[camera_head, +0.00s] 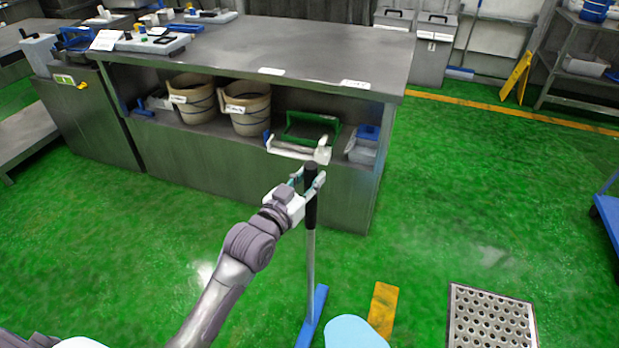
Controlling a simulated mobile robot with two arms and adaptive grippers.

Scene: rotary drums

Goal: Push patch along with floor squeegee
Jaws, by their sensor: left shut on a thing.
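The floor squeegee stands near upright in the middle, with a black grip, a grey pole (311,262) and a blue head (313,316) on the green floor. My left gripper (311,181) is shut on the black grip near its top. A pale blue rounded patch (355,333) lies just right of the squeegee head, cut off by the bottom edge. I cannot tell whether the head touches it. My right gripper is out of view.
A drain grate (492,319) lies at the bottom right, and a yellow floor strip (383,304) beside the patch. A steel bench (290,45) with buckets (247,107) stands ahead. A blue cart (608,212) is at the right edge. Floor between is clear.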

